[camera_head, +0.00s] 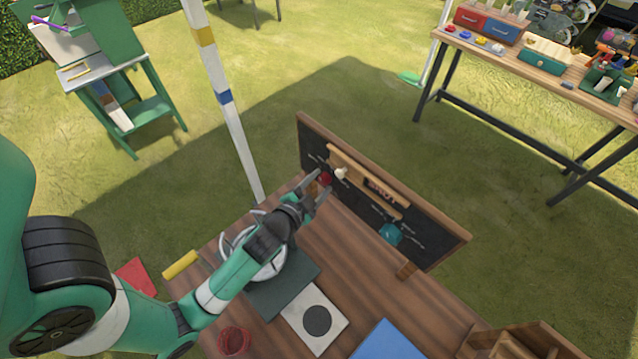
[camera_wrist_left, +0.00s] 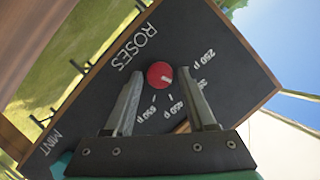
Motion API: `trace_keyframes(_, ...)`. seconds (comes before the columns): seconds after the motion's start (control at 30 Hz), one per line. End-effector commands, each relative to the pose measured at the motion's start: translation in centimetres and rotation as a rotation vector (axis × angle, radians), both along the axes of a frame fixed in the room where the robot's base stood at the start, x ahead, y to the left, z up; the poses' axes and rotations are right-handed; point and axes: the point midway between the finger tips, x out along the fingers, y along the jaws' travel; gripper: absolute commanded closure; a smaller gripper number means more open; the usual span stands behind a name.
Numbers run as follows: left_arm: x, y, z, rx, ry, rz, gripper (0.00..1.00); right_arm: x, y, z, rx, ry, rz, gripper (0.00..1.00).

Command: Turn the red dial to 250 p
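The red dial (camera_head: 325,178) is on the dark upright board at the back of the wooden table. In the left wrist view the round red dial (camera_wrist_left: 160,75) sits under "ROSES", with labels such as "250 p", "450 p" and "650 p" around it. Its white mark points right and slightly down, towards a partly hidden label beside "250 p". My left gripper (camera_head: 315,187) is at the board by the dial. In the left wrist view its fingers (camera_wrist_left: 163,78) are open, one on each side of the dial, with visible gaps. My right gripper is not in view.
The framed board (camera_head: 440,236) also carries a teal piece (camera_head: 390,233) lower right and a wooden strip (camera_head: 368,182). On the table are a white card with a dark disc (camera_head: 317,320), a blue sheet (camera_head: 388,342) and a red pot (camera_head: 234,342). A white pole (camera_head: 226,100) stands behind.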

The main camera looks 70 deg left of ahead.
Motion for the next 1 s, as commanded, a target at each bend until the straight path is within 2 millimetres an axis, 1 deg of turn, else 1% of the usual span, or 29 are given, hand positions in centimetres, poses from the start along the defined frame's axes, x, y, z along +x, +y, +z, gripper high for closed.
trace_keyframes(0.03, 0.0, 0.0, 0.0, 0.000, 0.000, 0.000, 0.55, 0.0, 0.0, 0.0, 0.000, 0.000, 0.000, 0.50)
trace_keyframes(0.17, 0.0, 0.0, 0.0, 0.000, 0.000, 0.000, 0.78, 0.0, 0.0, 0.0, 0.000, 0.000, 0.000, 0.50)
trace_keyframes(0.2, 0.0, 0.0, 0.0, 0.000, 0.000, 0.000, 0.86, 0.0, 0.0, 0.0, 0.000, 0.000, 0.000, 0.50)
trace_keyframes(0.27, 0.0, 0.0, 0.0, 0.000, 0.000, 0.000, 0.96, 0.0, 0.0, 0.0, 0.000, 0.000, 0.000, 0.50)
trace_keyframes(0.3, 0.0, 0.0, 0.0, 0.000, 0.000, 0.000, 1.00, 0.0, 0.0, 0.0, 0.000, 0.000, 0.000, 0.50)
trace_keyframes(0.47, 0.0, 0.0, 0.0, -0.002, -0.001, 0.000, 1.00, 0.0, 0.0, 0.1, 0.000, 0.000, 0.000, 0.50)
trace_keyframes(0.67, -0.1, 0.1, 0.3, -0.034, -0.013, 0.003, 1.00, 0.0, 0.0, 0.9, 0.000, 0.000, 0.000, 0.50)
trace_keyframes(0.87, -0.1, 0.2, 0.6, -0.127, -0.050, 0.004, 1.00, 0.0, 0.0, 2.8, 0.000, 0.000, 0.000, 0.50)
trace_keyframes(1.0, -0.2, 0.3, 0.8, -0.222, -0.092, 0.004, 1.00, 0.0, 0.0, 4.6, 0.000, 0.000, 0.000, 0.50)
